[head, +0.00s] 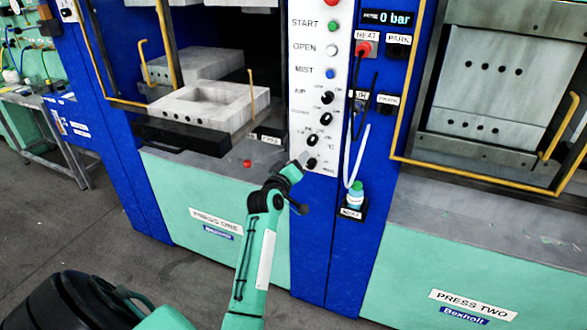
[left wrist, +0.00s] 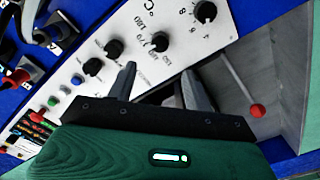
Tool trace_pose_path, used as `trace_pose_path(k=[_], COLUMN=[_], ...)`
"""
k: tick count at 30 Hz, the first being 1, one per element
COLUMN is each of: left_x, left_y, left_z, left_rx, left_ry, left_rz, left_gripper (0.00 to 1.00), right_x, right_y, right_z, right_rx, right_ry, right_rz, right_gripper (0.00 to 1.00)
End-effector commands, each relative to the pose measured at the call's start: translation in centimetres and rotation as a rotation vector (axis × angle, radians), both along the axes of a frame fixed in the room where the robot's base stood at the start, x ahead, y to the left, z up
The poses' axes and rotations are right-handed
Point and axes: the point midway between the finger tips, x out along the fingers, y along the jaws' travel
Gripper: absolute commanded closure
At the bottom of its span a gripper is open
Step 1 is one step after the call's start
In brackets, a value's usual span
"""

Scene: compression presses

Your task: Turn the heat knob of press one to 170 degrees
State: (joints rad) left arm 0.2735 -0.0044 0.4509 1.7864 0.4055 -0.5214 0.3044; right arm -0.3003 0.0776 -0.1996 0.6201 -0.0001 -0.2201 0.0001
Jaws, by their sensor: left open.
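The heat knob of press one (head: 312,140) is a black dial on the white control panel, with a °C mark beside it. In the left wrist view this knob (left wrist: 160,42) has degree numbers around it, and 170 is legible; its pointer setting is too small to tell. My left gripper (head: 303,160) is in front of the lower panel, near the bottom knob. In the left wrist view its fingers (left wrist: 160,88) are apart and empty. The heat knob shows beyond the fingertips, about midway between them, with no visible contact. My right gripper is not in view.
The bottom knob (head: 311,163) and other black knobs (head: 327,97) share the panel with coloured buttons (head: 332,27). A red ball-ended lever (left wrist: 257,110) is right of the gripper. Hanging cables (head: 361,120) and a bottle (head: 355,194) are right of the panel.

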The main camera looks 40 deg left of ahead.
Motion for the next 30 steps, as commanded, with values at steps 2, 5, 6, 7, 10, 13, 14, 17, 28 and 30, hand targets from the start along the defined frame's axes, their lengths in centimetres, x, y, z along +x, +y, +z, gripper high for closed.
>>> trace_pose_path(k=[2,5,6,7,10,13,14,17,28,30], left_x=[-0.8,-1.4,-1.5,-1.6,-1.7,-1.7,-1.7,-1.6,-1.1,-0.8], left_y=[-0.2,-0.4,-0.4,-0.4,-0.4,-0.4,-0.4,-0.4,-1.1,-2.1], left_z=[-0.1,-0.1,-0.1,0.0,0.0,0.0,0.0,0.0,-2.8,-6.2], left_rx=[0.0,-0.001,-0.001,-0.001,-0.001,-0.001,-0.001,-0.001,0.01,0.027], left_ry=[0.001,0.001,0.001,0.001,0.0,0.0,0.0,0.0,0.051,0.112], left_rz=[-0.001,0.0,0.0,0.0,0.0,0.0,0.0,0.0,-0.013,-0.032], left_gripper=[0.48,0.48,0.48,0.48,0.48,0.48,0.48,0.48,0.48,0.48], right_x=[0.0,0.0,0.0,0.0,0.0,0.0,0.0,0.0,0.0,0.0], right_y=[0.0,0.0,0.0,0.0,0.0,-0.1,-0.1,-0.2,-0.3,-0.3], right_z=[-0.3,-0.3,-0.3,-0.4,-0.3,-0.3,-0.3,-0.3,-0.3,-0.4], right_rx=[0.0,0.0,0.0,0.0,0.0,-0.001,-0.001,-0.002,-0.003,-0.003], right_ry=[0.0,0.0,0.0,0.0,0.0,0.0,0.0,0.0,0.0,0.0], right_rz=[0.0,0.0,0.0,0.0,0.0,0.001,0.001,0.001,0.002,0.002], right_gripper=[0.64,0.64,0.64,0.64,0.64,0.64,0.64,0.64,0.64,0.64])
